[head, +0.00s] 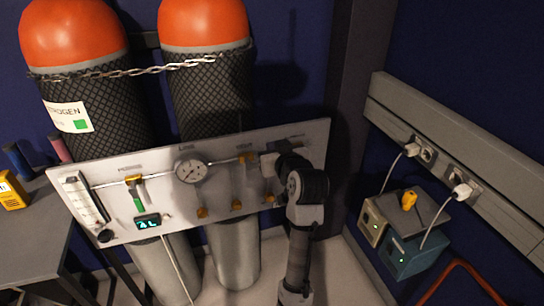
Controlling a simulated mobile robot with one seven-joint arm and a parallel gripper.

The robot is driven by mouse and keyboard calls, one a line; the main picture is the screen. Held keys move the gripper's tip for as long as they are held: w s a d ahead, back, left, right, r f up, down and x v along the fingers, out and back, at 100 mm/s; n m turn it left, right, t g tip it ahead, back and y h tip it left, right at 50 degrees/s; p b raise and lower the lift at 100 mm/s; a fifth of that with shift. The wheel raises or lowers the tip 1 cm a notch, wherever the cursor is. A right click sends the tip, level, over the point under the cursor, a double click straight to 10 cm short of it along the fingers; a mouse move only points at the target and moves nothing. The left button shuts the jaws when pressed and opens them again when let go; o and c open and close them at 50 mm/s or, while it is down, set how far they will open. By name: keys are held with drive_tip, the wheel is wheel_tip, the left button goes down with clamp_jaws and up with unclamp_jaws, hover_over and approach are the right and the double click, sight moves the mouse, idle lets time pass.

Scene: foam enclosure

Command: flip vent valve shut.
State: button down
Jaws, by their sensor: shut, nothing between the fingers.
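A pale upright panel (100,225) carries two yellow-bodied valves on a thin pipe. The right valve (247,159), likely the vent valve, sits just left of my gripper; its label is too small to read. Its lever is partly lost beside my gripper, so I cannot tell its exact angle. The left valve (134,181) has a green handle hanging down, across the pipe. My gripper (267,162) is shut and empty at the panel's right part, close to the right valve. I cannot tell whether it touches the lever.
A round gauge (191,170) sits between the valves, with a lit display (147,222) lower left. Two orange-topped cylinders (75,35) (203,20) stand chained behind the panel. Boxes with plugged cables (410,245) stand at right. Open floor (345,275) lies between.

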drive_tip(key=shift+w+a+f, duration=0.1)
drive_tip(key=shift+w+f, duration=0.1)
drive_tip(key=shift+f, duration=0.55)
drive_tip(key=shift+w+a+f, duration=0.1)
drive_tip(key=shift+w+f, duration=0.05)
drive_tip(key=shift+f, duration=0.55)
drive_tip(key=shift+w+f, duration=0.2)
drive_tip(key=shift+f, duration=0.55)
drive_tip(key=shift+d+f+m+y+p, duration=0.15)
drive_tip(key=shift+f+m+y+p, duration=0.25)
drive_tip(key=shift+m, duration=0.2)
drive_tip(key=a+f+m+y, duration=0.3)
drive_tip(key=f+m, duration=0.5)
drive_tip(key=m, duration=0.5)
drive_tip(key=shift+s+t+y+p, duration=0.3)
drive_tip(key=shift+s+y+p, duration=0.05)
drive_tip(key=shift+s+y, duration=0.15)
drive_tip(key=shift+a, duration=0.1)
drive_tip(key=shift+w, duration=0.1)
